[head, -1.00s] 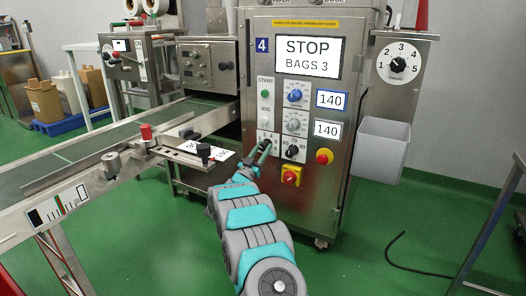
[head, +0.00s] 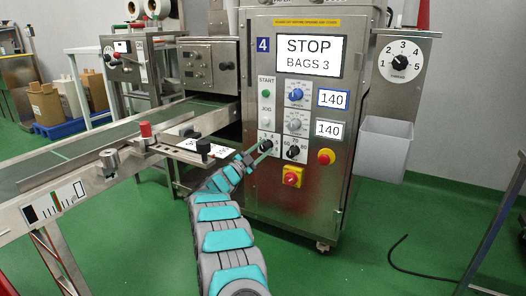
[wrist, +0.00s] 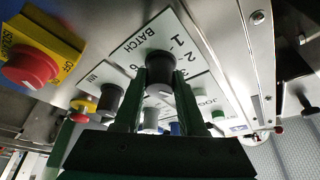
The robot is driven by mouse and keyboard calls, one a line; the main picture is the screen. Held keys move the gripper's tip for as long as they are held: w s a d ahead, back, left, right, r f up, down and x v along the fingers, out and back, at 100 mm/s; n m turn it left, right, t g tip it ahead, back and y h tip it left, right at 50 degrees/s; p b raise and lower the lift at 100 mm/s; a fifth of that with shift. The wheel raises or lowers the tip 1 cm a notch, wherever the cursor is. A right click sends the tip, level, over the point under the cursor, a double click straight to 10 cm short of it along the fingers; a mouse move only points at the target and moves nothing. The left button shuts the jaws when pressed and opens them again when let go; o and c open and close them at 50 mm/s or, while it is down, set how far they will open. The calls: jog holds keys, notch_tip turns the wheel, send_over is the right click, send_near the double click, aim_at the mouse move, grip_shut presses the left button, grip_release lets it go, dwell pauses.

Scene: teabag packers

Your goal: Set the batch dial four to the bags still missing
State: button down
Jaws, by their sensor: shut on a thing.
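Machine four (head: 335,190) is a steel cabinet with a blue 4 plate (head: 262,44). Its screen (head: 308,57) reads STOP, BAGS 3. The batch dial is a black knob (head: 267,145) at the lower left of the control panel, and it shows large in the wrist view (wrist: 160,60). There the label BATCH and the numbers 1 and 2 are readable; the fingers and knob hide others. My gripper (head: 260,152) reaches it from the lower left. Its two green fingers (wrist: 161,82) are shut on the knob, one on each side. I cannot read the knob's pointer.
Blue and grey knobs (head: 295,95) and a smaller black knob (head: 293,152) sit close by. A red-on-yellow switch (head: 291,176) is below, and a red button (head: 326,157) is to the right. A conveyor (head: 110,135) runs to the left.

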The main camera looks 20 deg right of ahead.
jog(key=shift+m, duration=0.3)
jog(key=shift+c, duration=2.4)
grip_release()
jog(key=shift+a, duration=0.1)
jog(key=v, duration=0.7)
jog(key=shift+a+p, duration=0.3)
jog(key=shift+p, duration=0.05)
jog(key=shift+s+f, duration=0.15)
